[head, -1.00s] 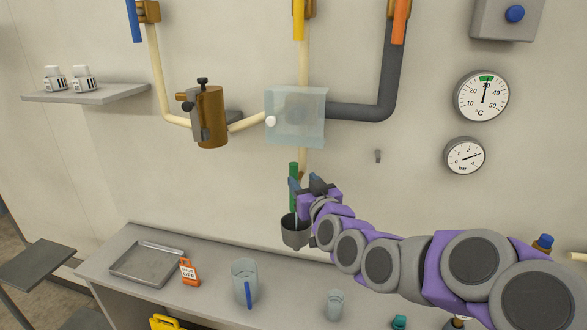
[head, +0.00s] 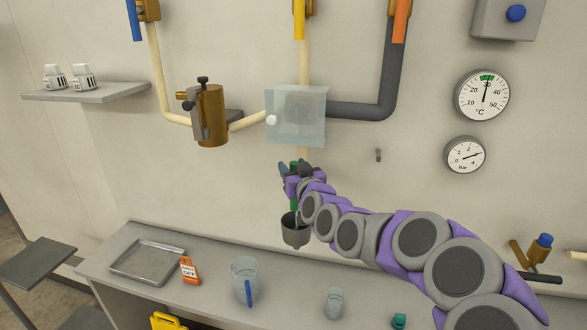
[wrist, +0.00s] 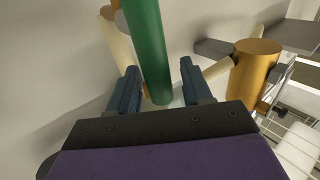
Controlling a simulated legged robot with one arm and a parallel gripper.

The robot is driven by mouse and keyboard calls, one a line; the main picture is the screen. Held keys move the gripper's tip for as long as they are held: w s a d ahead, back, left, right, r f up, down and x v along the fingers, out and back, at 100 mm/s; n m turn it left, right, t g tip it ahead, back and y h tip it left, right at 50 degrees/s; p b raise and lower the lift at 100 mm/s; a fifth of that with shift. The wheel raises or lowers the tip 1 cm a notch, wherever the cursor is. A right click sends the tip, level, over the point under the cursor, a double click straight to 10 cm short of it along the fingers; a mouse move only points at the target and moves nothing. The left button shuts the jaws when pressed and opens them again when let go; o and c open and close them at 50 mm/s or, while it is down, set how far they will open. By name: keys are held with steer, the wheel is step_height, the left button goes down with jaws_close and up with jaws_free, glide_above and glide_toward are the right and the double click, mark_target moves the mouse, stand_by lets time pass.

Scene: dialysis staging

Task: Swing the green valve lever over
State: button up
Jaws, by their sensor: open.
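The green valve lever (head: 295,203) hangs on the wall below the clear box, mostly hidden behind my gripper in the head view. In the wrist view the green lever (wrist: 147,45) runs down between the two blue fingers of my gripper (wrist: 155,92). The fingers are open, one on each side of the lever, with a gap visible on both sides. In the head view my gripper (head: 298,170) is at the upper part of the lever, above the dark grey cup-shaped drain (head: 295,235).
A clear box (head: 295,115) covers pipework just above my gripper. A brass strainer (head: 210,115) is on the pipe at left. Blue (head: 133,20), yellow (head: 299,18) and orange (head: 400,20) levers are higher up. A bench below holds a tray (head: 148,262) and jug (head: 244,280).

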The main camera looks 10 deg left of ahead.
steer(key=shift+c, duration=0.3)
jaws_close()
stand_by(0.5)
steer(key=shift+a+r+n+g+p, duration=0.15)
steer(key=shift+a+n+g+p, duration=0.15)
steer(key=shift+n+p, duration=0.25)
steer(key=a+f+n+g+h+p, duration=0.4)
steer(key=a+f+n+h, duration=0.1)
steer(key=n+h, duration=0.4)
steer(key=shift+w+a+f+n, duration=0.15)
steer(key=shift+w+f+n, duration=0.15)
steer(key=shift+f+n, duration=0.35)
steer(key=shift+h, duration=0.3)
